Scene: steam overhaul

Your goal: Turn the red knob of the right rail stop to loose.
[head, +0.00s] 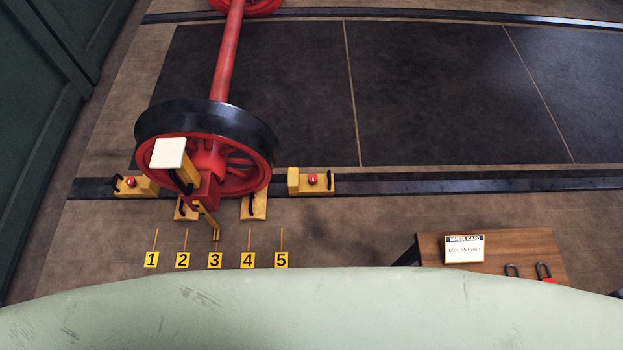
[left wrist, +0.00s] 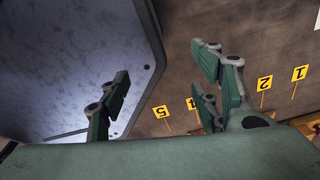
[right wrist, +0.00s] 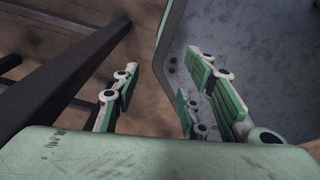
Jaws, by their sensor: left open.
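The right rail stop (head: 294,184) is a yellow block on the near rail, just right of the wheel in the head view. Its red knob (head: 313,179) is on top with a small white mark; a dark handle is beside it. The left rail stop (head: 122,190), with its own red knob (head: 130,182), is on the same rail left of the wheel. My left gripper (left wrist: 160,68) is open and empty in the left wrist view. My right gripper (right wrist: 161,66) is open and empty in the right wrist view. Neither gripper shows in the head view, and neither touches a stop.
A red wheel with a black rim (head: 205,120) stands on the rail between the stops, two yellow wedges (head: 254,207) at its foot. Yellow number plates (head: 215,260) lie in front. A wooden table (head: 500,242) with a wheel card (head: 464,249) and two shackle-like parts stands at lower right.

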